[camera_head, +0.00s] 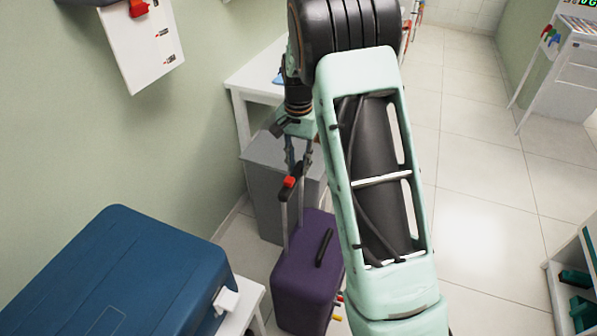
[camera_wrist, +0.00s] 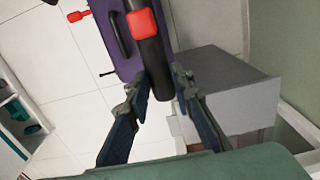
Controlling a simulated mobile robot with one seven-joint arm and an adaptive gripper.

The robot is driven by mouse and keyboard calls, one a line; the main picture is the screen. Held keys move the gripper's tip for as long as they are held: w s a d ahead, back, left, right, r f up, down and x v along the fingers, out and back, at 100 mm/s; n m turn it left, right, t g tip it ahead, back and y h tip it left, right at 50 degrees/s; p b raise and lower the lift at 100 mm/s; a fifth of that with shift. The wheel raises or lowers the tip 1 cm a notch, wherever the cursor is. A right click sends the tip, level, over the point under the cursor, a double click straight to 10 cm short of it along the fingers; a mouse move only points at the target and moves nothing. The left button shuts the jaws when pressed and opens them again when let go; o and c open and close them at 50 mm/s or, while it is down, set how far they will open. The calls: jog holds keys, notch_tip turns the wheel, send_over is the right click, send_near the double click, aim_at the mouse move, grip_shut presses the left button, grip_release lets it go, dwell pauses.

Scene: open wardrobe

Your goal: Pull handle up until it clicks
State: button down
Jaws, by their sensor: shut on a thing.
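The purple suitcase (camera_head: 304,268) stands upright on the floor beside the wall, partly hidden by my arm. Its pull handle (camera_head: 286,192), a dark grip with a red button (camera_head: 289,182), stands above the case on two thin poles. My gripper (camera_head: 298,160) is at the far end of this grip, shut on it. In the wrist view, the black handle (camera_wrist: 153,52) with its red button (camera_wrist: 143,22) runs between the fingertips of my gripper (camera_wrist: 158,85). The suitcase (camera_wrist: 119,45) shows behind it. Whether the poles are fully out cannot be told.
A grey box-shaped cabinet (camera_head: 262,180) stands right behind the suitcase, near a white table (camera_head: 246,82). A blue case (camera_head: 120,275) sits on a white table at the lower left. Open tiled floor (camera_head: 480,200) lies to the right.

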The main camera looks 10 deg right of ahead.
notch_tip(320, 180, up, 6)
jog(key=shift+f+p, duration=0.25)
jog(key=shift+p, duration=0.9)
jog(key=shift+w+r, duration=0.2)
jog(key=shift+r, duration=0.15)
jog(key=c, duration=1.7)
grip_release()
jog(key=shift+s+r, duration=0.1)
jog(key=shift+s, duration=0.1)
jog(key=shift+w+f, duration=0.1)
jog(key=shift+f, duration=0.1)
notch_tip(320, 180, up, 12)
jog(key=shift+r, duration=0.1)
